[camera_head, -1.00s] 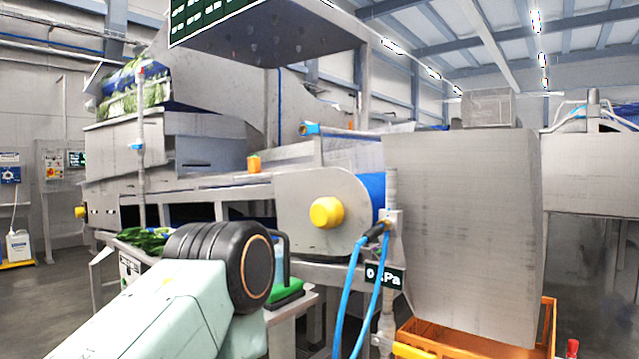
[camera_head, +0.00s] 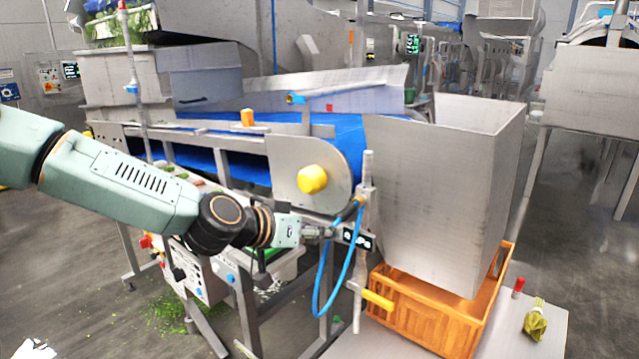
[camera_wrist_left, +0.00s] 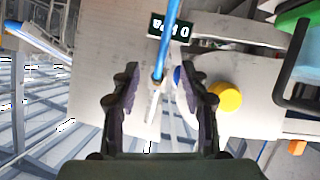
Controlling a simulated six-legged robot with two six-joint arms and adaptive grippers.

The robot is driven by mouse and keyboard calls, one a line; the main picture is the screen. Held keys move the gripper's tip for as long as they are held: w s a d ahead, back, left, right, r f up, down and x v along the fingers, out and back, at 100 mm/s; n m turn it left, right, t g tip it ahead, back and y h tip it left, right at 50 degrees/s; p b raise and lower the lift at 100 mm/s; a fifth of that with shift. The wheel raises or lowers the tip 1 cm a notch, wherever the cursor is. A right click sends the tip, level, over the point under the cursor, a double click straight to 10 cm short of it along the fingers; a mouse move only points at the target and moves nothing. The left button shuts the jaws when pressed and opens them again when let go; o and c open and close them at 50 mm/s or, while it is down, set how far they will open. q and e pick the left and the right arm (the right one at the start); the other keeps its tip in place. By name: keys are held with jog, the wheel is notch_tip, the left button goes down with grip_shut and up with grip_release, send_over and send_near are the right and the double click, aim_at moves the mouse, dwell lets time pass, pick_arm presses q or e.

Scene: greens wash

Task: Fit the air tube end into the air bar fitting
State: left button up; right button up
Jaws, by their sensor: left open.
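The blue air tube (camera_head: 318,290) hangs in a loop beside the upright grey air bar (camera_head: 367,165) in the head view. My left gripper (camera_head: 325,232) is just left of the bar, close to the tube. In the left wrist view my gripper (camera_wrist_left: 165,95) is open, with its two dark fingers apart. The tube (camera_wrist_left: 170,35) runs down toward the gap between them; I cannot tell whether it touches a finger. The tube's free end is not clear. My right gripper is not in view.
A small dark pressure display (camera_head: 358,238) is right beside the gripper. An orange crate (camera_head: 430,318) stands below the grey chute (camera_head: 450,190). A yellow handle (camera_head: 378,300) sticks out low on the bar. The yellow knob (camera_head: 312,179) is above the gripper.

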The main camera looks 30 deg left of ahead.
aim_at(345, 210)
pick_arm(q)
notch_tip(345, 210, up, 4)
jog(key=a, duration=0.1)
jog(key=shift+t, duration=0.4)
jog(key=shift+r+b+x, duration=0.2)
jog(key=shift+b+x, duration=1.5)
jog(key=shift+x, duration=2.55)
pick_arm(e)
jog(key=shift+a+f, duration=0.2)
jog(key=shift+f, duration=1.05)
pick_arm(q)
jog(key=shift+d, duration=0.1)
jog(key=shift+c, duration=0.6)
jog(key=shift+w, duration=0.1)
jog(key=c, duration=0.4)
grip_shut()
